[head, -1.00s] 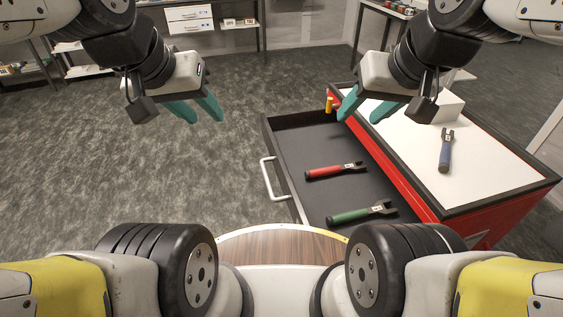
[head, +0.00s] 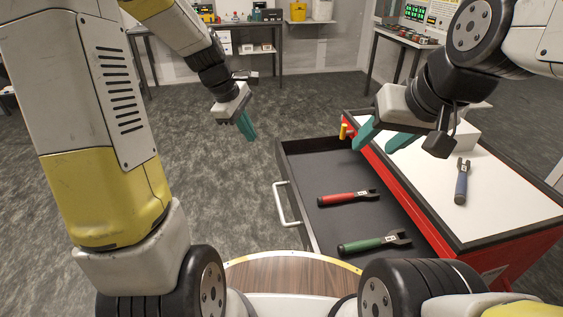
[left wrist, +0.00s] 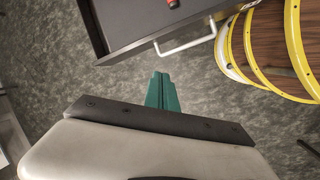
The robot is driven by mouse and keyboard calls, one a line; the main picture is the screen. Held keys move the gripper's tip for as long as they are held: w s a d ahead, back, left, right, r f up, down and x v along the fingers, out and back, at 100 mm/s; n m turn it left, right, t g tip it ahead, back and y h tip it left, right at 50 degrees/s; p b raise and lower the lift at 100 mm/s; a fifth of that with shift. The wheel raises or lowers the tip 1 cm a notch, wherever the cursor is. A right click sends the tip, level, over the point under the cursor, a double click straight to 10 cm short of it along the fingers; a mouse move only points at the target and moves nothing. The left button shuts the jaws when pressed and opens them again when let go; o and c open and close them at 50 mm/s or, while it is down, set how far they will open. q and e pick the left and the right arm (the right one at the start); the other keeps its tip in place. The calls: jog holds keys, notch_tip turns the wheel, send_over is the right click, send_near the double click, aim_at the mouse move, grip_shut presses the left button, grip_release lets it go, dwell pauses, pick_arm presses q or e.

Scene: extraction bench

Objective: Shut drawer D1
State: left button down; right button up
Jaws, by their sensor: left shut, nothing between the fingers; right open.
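An open drawer (head: 322,229) sticks out to the left from the red cabinet (head: 412,197); I see no label to confirm it is D1. Its white bar handle (head: 281,205) is on its left front, and also shows at the top of the left wrist view (left wrist: 187,44). A red-handled tool (head: 345,197) and a green-handled tool (head: 370,242) lie inside. My left gripper (head: 250,138) is shut and empty, over the floor beyond and left of the drawer, apart from the handle. It points toward the drawer side in the left wrist view (left wrist: 162,76). My right gripper (head: 372,150) is open above the cabinet's far end.
A blue-handled tool (head: 461,184) and a white box (head: 458,135) are on the white cabinet top (head: 490,205). A yellow-orange object (head: 344,130) stands at the far corner. My round wooden base top (head: 290,275) is close to the drawer's near end. Floor left of the drawer is clear.

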pick_arm(q)
jog(key=w+f+n+g, duration=0.1)
jog(key=w+f+n, duration=0.25)
jog(key=f, duration=0.35)
jog(key=w+f+n, duration=0.3)
jog(key=f+n, duration=0.1)
jog(key=f, duration=0.2)
jog(key=w+d+f, duration=0.1)
jog(key=d+f, duration=0.6)
jog(key=f, duration=0.2)
jog(key=shift+w+d+f+h, duration=0.15)
jog(key=shift+w+d+h, duration=0.05)
jog(key=shift+w+h, duration=0.2)
jog(key=shift+d+m, duration=0.15)
jog(key=shift+m, duration=0.1)
